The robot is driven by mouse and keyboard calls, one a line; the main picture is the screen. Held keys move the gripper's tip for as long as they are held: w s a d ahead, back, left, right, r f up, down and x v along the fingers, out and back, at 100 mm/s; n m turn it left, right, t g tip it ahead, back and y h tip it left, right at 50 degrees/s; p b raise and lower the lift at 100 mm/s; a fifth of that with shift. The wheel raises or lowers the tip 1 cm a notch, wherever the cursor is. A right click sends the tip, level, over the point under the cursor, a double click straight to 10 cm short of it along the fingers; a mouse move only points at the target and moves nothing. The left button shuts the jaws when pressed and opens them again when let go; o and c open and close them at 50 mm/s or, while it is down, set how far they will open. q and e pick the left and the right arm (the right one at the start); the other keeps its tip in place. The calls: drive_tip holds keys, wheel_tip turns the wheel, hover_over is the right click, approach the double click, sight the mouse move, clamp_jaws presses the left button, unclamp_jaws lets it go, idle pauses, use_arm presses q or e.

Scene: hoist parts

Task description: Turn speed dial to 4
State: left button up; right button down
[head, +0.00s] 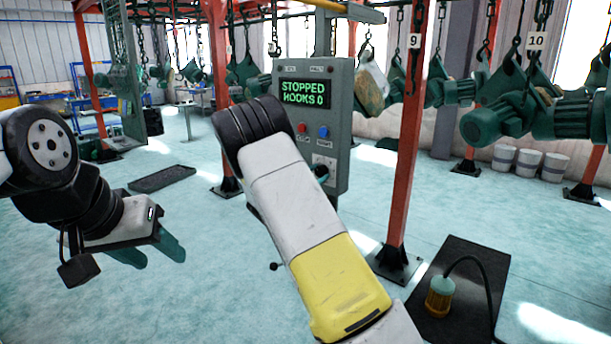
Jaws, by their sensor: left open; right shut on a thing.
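The grey control box (342,110) stands in the middle, with a green-lit display (303,95) reading "STOPPED HOOKS 0". Below it are a red button (302,128) and a blue button (323,132). Lower on the box is a pale dial plate (326,160). My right forearm crosses in front of the box and hides most of my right gripper. A dark green fingertip (321,171) shows at the plate, shut on the speed dial, which is covered; its setting cannot be read. My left gripper (152,251) is open and empty at the left, away from the box.
Orange posts stand left and right of the box. Green hoist parts hang from hooks at the upper right, near signs 9 and 10. A black mat (465,300) with a yellow-and-green pendant (438,298) lies at the lower right. Open floor lies at the left.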

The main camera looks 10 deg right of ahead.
drive_tip(key=shift+m, duration=0.4)
drive_tip(key=c, duration=0.9)
unclamp_jaws()
drive_tip(key=v, duration=0.8)
